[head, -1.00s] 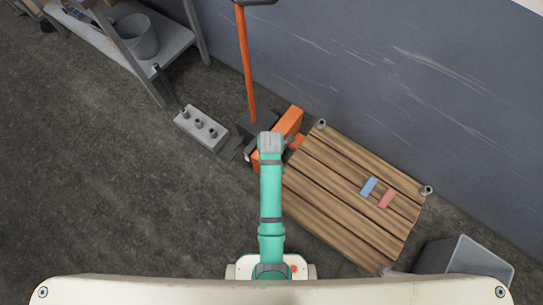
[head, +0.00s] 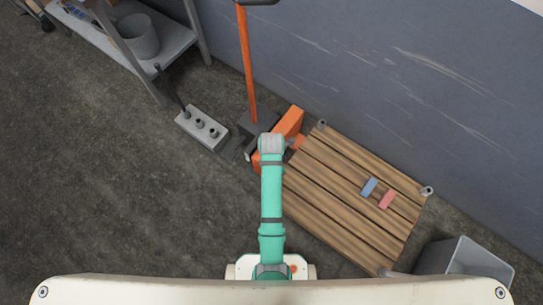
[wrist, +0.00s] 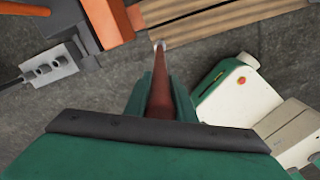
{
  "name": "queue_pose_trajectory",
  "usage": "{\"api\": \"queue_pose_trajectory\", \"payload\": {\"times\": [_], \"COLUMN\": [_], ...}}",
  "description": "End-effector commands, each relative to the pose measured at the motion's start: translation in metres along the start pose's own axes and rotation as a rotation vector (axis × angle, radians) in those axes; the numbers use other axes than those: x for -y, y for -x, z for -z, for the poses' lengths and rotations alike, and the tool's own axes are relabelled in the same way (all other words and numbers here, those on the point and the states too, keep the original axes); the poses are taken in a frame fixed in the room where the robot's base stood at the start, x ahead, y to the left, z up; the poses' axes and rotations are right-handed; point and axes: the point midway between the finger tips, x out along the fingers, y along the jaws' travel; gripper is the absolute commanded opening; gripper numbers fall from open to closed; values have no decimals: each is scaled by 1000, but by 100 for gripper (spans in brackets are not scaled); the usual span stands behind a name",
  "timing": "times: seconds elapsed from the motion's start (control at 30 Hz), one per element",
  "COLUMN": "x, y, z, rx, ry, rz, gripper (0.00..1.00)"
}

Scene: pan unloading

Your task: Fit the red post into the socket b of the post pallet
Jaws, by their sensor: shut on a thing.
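My gripper (wrist: 160,98) is shut on the red post (wrist: 160,84) in the wrist view. The post is dark red and points away from the camera, its far end near the pallet's edge. A small pale spot shows at that end; I cannot tell whether it is a socket. The wooden post pallet (head: 345,195) lies right of my arm in the head view and shows at the top of the wrist view (wrist: 205,22). Grey corner sockets show at its back (head: 322,125) and right (head: 427,191); no letters are readable. In the head view my arm hides the gripper and post.
An orange pallet jack (head: 288,122) stands against the pallet's left end. A grey block with several pegs (head: 201,128) lies left of it. Blue (head: 369,187) and red (head: 387,199) pieces lie on the planks. A grey bin (head: 455,262) stands right; floor at left is clear.

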Motion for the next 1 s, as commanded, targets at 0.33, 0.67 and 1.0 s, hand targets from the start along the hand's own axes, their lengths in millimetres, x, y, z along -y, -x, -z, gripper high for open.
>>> {"api": "queue_pose_trajectory", "payload": {"times": [0.33, 0.67, 1.0], "x": [0, 0, 0], "y": [-4, -7, -11], "z": [0, 0, 0], "rx": [1, 1, 0], "ry": [0, 0, 0], "rz": [-1, -1, -1], "gripper": [0, 0, 0]}}
